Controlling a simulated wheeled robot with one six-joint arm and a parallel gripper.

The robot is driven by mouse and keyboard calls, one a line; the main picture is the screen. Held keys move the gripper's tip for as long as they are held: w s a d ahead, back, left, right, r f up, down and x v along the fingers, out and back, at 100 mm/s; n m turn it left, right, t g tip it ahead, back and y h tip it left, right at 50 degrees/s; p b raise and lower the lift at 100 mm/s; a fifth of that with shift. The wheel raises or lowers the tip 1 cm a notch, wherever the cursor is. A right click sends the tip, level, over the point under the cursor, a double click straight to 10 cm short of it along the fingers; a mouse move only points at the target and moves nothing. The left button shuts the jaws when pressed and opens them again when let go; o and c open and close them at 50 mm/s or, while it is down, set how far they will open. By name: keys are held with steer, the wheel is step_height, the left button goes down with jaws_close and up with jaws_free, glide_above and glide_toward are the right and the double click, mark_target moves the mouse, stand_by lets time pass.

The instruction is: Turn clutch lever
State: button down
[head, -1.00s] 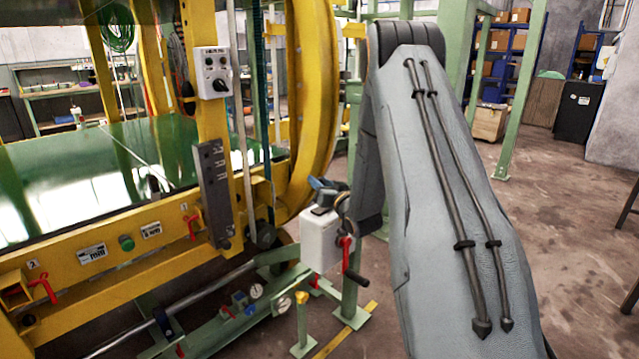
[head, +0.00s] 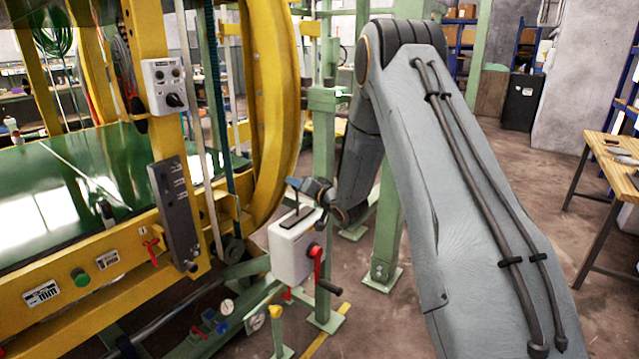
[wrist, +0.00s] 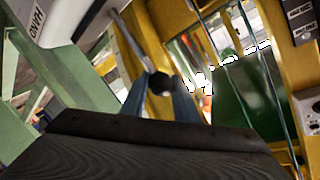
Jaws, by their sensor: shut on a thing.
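The clutch lever is a thin grey rod (wrist: 132,42) with a dark round knob (wrist: 160,84) in the wrist view. My gripper (wrist: 159,90) has its two blue fingers on either side of the knob, shut on it. In the head view my gripper (head: 306,187) is just above a white box (head: 292,252) with a dark slot in its top. The lever rises from this slot to the fingers, and its upper end is mostly hidden by them.
A red-and-black crank handle (head: 319,265) sticks out from the box's right side. The yellow ring frame (head: 277,110) stands close behind and left. A green post (head: 323,150) is behind the box. Open floor lies right, before a wooden table (head: 610,150).

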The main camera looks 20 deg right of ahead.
stand_by(0.3)
steer(key=c, duration=1.4)
jaws_free()
steer(key=shift+a, duration=0.1)
steer(key=shift+s+d, duration=0.15)
steer(key=shift+d, duration=0.05)
steer(key=v, duration=0.7)
steer(key=shift+s+d+r+b, duration=0.1)
steer(key=shift+s+b, duration=0.1)
steer(key=shift+b, duration=0.1)
